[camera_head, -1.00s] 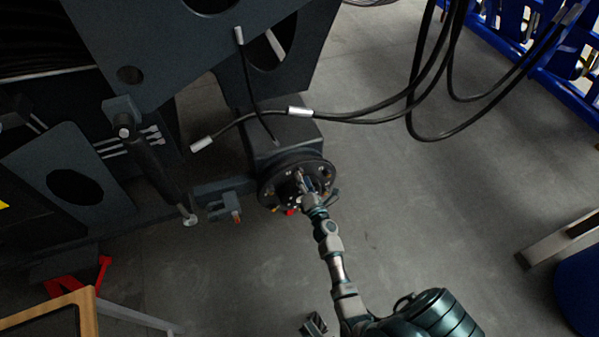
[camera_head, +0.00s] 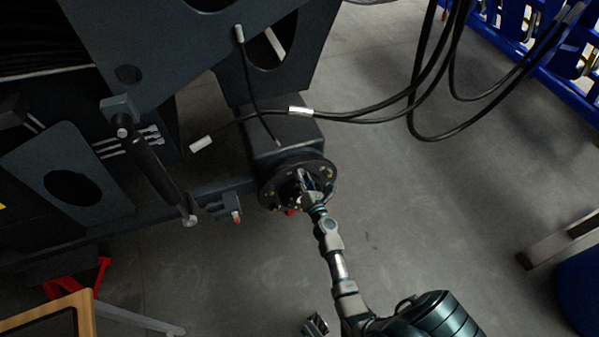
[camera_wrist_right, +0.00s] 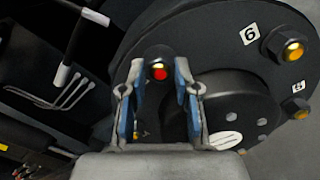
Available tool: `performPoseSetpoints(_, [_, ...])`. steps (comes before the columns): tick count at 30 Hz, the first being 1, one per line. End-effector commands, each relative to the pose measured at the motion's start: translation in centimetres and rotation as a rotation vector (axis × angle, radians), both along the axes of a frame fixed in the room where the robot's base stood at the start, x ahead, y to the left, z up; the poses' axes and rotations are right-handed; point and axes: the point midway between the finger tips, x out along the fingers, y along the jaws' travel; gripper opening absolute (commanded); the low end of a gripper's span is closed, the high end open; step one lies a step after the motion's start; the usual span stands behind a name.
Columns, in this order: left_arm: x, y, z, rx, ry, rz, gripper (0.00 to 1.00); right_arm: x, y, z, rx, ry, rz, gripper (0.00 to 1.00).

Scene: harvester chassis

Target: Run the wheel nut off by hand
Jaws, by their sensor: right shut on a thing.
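The round dark wheel hub (camera_head: 270,196) sits on the end of the axle housing in the head view. In the right wrist view its flange (camera_wrist_right: 225,50) carries hex nuts with yellow-tipped studs, such as the one beside label 6 (camera_wrist_right: 290,48). My right gripper (camera_head: 308,190) is at the hub face. In the right wrist view my right gripper (camera_wrist_right: 160,72) is shut on a wheel nut, whose red-tipped stud (camera_wrist_right: 159,71) shows between the blue-lined fingers.
Black hoses (camera_head: 370,116) hang above and right of the hub. The dark chassis (camera_head: 190,45) fills the upper left, with a cylinder (camera_head: 157,165) left of the hub. A wooden-edged table (camera_head: 85,310) is at lower left.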

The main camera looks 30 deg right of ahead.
Motion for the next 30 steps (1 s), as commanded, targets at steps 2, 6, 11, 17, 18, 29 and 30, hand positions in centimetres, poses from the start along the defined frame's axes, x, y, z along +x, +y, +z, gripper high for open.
performPoseSetpoints(2, [-0.25, 0.0, -0.86, -0.001, 0.009, 0.0, 0.27, -0.19, -0.06, -0.58, -0.144, 0.039, -0.002, 0.0])
performPoseSetpoints(6, [-0.23, 0.0, -0.78, 0.001, 0.008, 0.0, 0.27, -0.17, -0.04, -0.31, -0.217, 0.057, -0.001, 0.0])
performPoseSetpoints(11, [-0.22, 0.01, -0.72, 0.001, 0.008, 0.0, 0.27, -0.18, -0.03, -0.3, -0.213, 0.056, -0.001, 0.4])
performPoseSetpoints(17, [-0.2, 0.0, -0.73, 0.001, 0.008, 0.0, 0.27, -0.12, -0.03, -0.24, -0.211, 0.054, -0.002, 0.6])
performPoseSetpoints(18, [-0.19, 0.0, -0.74, 0.001, 0.008, 0.0, 0.27, -0.11, -0.02, -0.23, -0.211, 0.054, -0.001, 0.6])
performPoseSetpoints(29, [-0.2, 0.0, -0.73, 0.001, 0.008, 0.0, 0.27, -0.09, -0.01, -0.18, -0.21, 0.053, -0.001, 0.49])
performPoseSetpoints(30, [-0.19, 0.0, -0.72, 0.001, 0.008, 0.0, 0.27, -0.1, -0.01, -0.18, -0.21, 0.053, -0.001, 0.49])
